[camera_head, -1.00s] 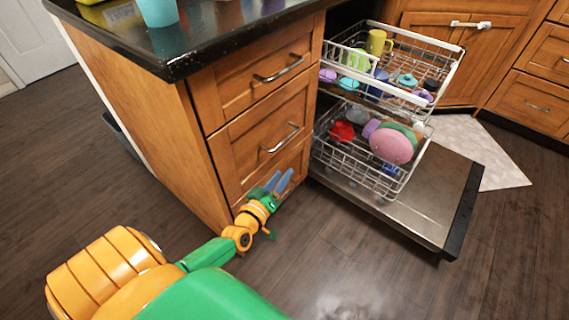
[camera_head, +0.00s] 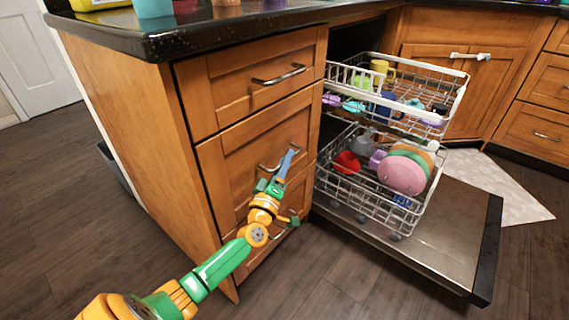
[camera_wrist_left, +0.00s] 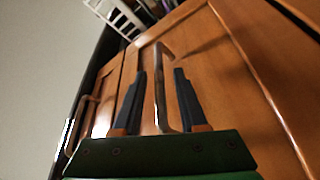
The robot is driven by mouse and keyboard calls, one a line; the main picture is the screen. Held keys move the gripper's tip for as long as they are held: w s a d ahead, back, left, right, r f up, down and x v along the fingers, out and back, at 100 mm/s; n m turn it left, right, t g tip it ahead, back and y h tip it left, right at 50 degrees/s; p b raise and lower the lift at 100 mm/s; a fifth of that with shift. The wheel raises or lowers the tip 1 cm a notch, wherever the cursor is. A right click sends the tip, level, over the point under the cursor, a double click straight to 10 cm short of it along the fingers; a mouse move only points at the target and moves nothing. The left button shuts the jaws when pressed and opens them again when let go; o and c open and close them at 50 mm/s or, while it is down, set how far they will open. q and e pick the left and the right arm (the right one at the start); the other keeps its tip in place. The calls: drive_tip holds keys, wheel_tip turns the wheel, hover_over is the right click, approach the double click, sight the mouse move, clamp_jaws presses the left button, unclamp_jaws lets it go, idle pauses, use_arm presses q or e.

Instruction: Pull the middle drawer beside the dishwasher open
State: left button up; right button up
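The middle drawer (camera_head: 238,150) is a wooden front beside the open dishwasher and looks flush with the cabinet. Its curved metal handle (camera_head: 265,168) is partly hidden behind my left gripper (camera_head: 285,165). In the left wrist view the handle (camera_wrist_left: 159,88) runs up between the two dark fingers of my left gripper (camera_wrist_left: 158,102). The fingers are apart, with a gap on each side of the handle. My right gripper is in neither current view.
The top drawer (camera_head: 250,80) is shut above. The dishwasher door (camera_head: 430,228) lies lowered on the right, with loaded racks (camera_head: 385,185) pulled out over it. A dark countertop (camera_head: 200,35) overhangs the drawers.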

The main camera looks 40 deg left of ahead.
use_arm(q)
clamp_jaws()
drive_tip(key=shift+f, duration=0.1)
idle(1.1)
